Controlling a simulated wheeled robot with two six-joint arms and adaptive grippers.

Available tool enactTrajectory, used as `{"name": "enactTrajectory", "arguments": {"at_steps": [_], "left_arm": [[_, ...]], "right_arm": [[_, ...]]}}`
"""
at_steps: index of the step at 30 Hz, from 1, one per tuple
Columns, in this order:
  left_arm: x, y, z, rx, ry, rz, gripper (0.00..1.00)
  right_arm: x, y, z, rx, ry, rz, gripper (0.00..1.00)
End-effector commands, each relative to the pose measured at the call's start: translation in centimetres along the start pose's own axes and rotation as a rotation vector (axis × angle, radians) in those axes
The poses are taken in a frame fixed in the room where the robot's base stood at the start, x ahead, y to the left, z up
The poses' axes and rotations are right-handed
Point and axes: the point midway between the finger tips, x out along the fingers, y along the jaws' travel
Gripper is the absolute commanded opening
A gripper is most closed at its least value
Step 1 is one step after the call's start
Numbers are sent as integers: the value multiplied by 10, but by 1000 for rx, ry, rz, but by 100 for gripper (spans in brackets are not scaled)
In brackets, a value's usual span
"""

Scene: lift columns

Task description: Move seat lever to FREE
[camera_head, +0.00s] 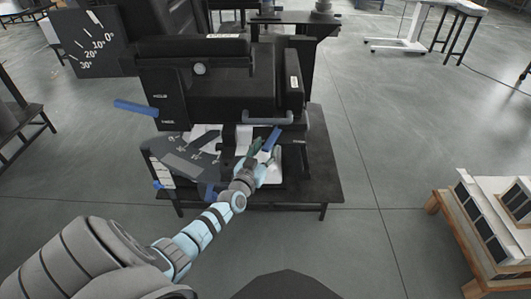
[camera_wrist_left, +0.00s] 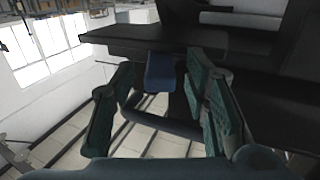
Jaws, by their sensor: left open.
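My left gripper (camera_head: 259,158) is at the front of a black machine (camera_head: 215,95), close to a blue lever (camera_head: 272,139) that slants up to the right. In the left wrist view the gripper (camera_wrist_left: 160,95) is open, and a blue lever end (camera_wrist_left: 160,72) shows between and beyond its fingers. I cannot tell whether they touch it. Another blue lever (camera_head: 136,107) sticks out left from the machine, between two small labels too small to read surely. I cannot tell from lettering which lever is the seat lever. My right gripper is not in view.
The machine stands on a dark low table (camera_head: 322,180). An angle-scale plate (camera_head: 92,42) is at the upper left. A wooden stand with white-framed panels (camera_head: 490,225) is at the right. Floor between is clear.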

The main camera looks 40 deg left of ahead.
Motion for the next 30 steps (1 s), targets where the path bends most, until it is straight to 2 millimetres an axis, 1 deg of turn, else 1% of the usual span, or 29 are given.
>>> {"name": "enactTrajectory", "arguments": {"at_steps": [5, 8, 13, 23, 26, 30], "left_arm": [[0, 0, -1, 0, 0, 0, 42], [0, 0, -1, 0, 0, 0, 28], [0, 0, -1, 0, 0, 0, 0], [0, 1, -1, -1, 0, -4, 0], [-1, 3, -2, -3, -2, -17, 0], [-2, 9, -4, -5, -3, -63, 0]], "right_arm": [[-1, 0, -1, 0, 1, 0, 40], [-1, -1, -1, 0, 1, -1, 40], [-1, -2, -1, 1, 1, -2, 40], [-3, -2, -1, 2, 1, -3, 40], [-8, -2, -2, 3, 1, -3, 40], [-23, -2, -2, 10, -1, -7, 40]]}}
